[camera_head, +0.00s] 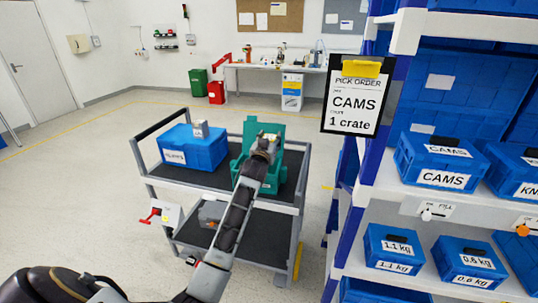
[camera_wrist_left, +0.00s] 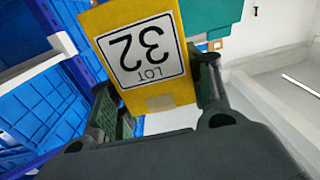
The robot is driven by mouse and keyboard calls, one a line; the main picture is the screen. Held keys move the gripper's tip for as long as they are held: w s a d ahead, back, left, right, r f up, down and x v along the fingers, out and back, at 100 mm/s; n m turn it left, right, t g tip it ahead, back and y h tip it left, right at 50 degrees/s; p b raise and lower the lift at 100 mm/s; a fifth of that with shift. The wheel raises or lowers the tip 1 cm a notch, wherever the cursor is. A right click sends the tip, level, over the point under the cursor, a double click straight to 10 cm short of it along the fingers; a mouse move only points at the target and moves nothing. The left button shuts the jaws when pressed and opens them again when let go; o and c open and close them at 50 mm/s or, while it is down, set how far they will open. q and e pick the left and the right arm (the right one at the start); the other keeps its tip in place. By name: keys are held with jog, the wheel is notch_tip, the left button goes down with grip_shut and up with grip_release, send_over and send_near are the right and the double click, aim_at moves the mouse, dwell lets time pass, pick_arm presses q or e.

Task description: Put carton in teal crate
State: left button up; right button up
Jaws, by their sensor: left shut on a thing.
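The teal crate (camera_head: 249,131) stands on the top shelf of the grey cart, right of a blue crate. My left gripper (camera_head: 266,143) is over the teal crate, and my arm covers part of it. In the left wrist view the gripper is shut on a yellow carton (camera_wrist_left: 150,45) with a white "LOT 32" label, one finger at each side. In the head view the carton is mostly hidden by the gripper. Part of the teal crate (camera_wrist_left: 218,17) shows behind the carton in the left wrist view. I cannot tell how high the carton is above the crate floor. My right gripper is not in view.
The blue lidded crate (camera_head: 190,152) on the cart carries a small grey item (camera_head: 200,129). A rack (camera_head: 352,215) with labelled blue crates stands close on the right, with a hanging pick order sign (camera_head: 353,105).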

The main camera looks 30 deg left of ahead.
pick_arm(q)
jog(key=shift+f, duration=0.2)
notch_tip(320, 180, down, 4)
jog(key=shift+f, duration=0.45)
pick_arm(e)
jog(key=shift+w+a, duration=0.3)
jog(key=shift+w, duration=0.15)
pick_arm(q)
jog(key=shift+f, duration=0.15)
jog(key=shift+f+b, duration=0.2)
jog(key=shift+b, duration=0.1)
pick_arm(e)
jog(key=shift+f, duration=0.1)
pick_arm(q)
jog(key=shift+f, duration=0.25)
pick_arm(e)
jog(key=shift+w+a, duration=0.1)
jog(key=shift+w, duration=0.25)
